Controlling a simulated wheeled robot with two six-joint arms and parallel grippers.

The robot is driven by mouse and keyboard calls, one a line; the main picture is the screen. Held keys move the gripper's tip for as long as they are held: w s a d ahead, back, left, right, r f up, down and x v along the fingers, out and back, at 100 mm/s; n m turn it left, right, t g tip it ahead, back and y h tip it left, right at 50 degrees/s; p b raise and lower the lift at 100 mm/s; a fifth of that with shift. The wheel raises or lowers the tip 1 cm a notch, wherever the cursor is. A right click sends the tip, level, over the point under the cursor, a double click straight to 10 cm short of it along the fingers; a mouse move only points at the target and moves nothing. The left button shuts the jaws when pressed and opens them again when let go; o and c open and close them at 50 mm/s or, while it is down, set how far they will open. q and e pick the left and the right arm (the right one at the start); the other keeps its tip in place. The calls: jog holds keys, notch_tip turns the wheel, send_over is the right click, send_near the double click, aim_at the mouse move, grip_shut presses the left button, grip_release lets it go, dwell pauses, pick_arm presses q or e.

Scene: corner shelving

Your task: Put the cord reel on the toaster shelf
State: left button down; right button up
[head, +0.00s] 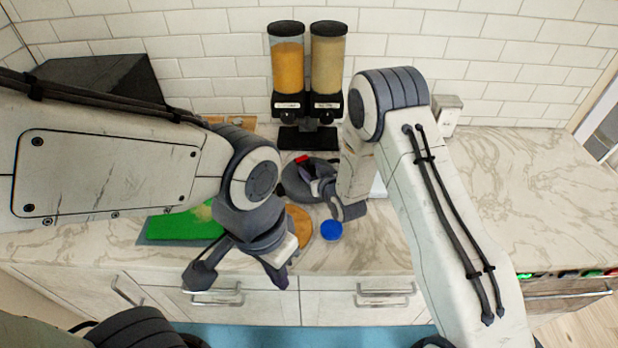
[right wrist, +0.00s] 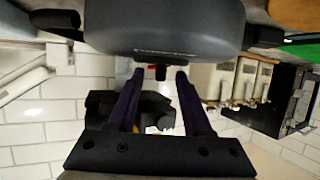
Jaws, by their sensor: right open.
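A dark grey rounded body with a small red part, which looks like the cord reel (head: 294,184), sits on the counter in front of the dispensers. It fills the top of the right wrist view (right wrist: 165,30). My right gripper (right wrist: 160,74) is open, its fingertips close to the reel on either side of the red part (right wrist: 153,67); I cannot tell whether they touch. In the head view my right arm partly hides the reel. My left gripper (head: 238,275) is open and empty over the counter's front edge. I cannot make out a toaster shelf.
Two food dispensers (head: 307,70) stand against the tiled wall. A green board (head: 180,226), a round wooden board (head: 299,224) and a blue round item (head: 331,231) lie near the front. A dark box (head: 100,78) is at back left. The right counter (head: 510,200) is clear.

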grip_shut()
dwell(1.3)
jog(key=shift+w+r, duration=0.15)
jog(key=shift+r, duration=0.1)
